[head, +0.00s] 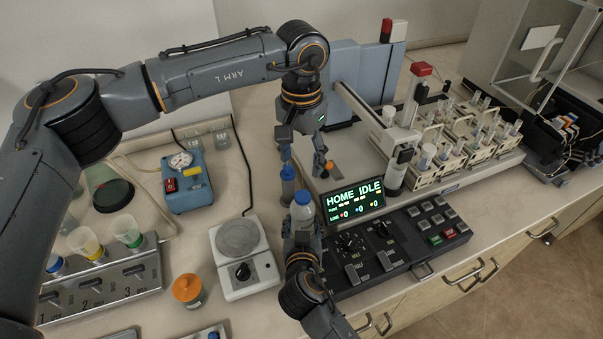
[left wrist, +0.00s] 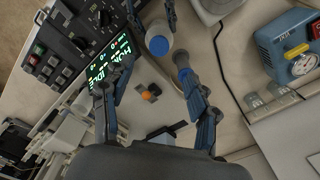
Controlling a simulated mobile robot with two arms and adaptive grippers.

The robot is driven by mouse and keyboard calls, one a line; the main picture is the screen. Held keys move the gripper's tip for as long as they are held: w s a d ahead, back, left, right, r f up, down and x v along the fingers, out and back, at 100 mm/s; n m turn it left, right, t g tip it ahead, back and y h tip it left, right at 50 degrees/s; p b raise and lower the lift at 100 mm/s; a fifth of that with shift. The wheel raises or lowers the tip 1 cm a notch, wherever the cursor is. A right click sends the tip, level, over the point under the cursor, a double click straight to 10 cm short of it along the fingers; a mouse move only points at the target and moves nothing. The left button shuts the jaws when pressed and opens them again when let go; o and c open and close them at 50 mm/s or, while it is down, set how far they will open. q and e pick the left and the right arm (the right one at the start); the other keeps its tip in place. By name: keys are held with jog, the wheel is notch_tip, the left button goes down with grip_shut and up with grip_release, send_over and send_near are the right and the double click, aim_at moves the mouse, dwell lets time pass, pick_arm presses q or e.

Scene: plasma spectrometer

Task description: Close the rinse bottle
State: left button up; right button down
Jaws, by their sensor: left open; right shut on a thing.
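The rinse bottle (head: 302,212), pale with a blue top, is upright in my right gripper (head: 302,238), which is shut on it. In the left wrist view the bottle's blue top (left wrist: 158,45) shows from above; I cannot tell whether it is fully seated. My left gripper (head: 304,158) is open above and behind the bottle, pointing down. Its fingers (left wrist: 150,95) show spread in the left wrist view, with the bottle beyond their tips.
The instrument's display (head: 352,200) and keypad (head: 420,222) lie right of the bottle. A small orange-topped part (head: 328,166) is near my left gripper. A white hotplate (head: 245,262), an orange-lidded jar (head: 188,289) and a blue device (head: 184,180) stand left. Racks of vials (head: 455,140) stand right.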

pick_arm(q)
jog(key=shift+r, duration=0.85)
pick_arm(e)
jog(key=c, duration=0.6)
grip_release()
pick_arm(q)
jog(key=shift+a, duration=0.1)
pick_arm(e)
jog(key=shift+o, duration=0.7)
jog(key=shift+s+r, duration=0.1)
jog(key=shift+s, duration=0.05)
jog(key=v, duration=1.1)
jog(key=shift+s, duration=0.35)
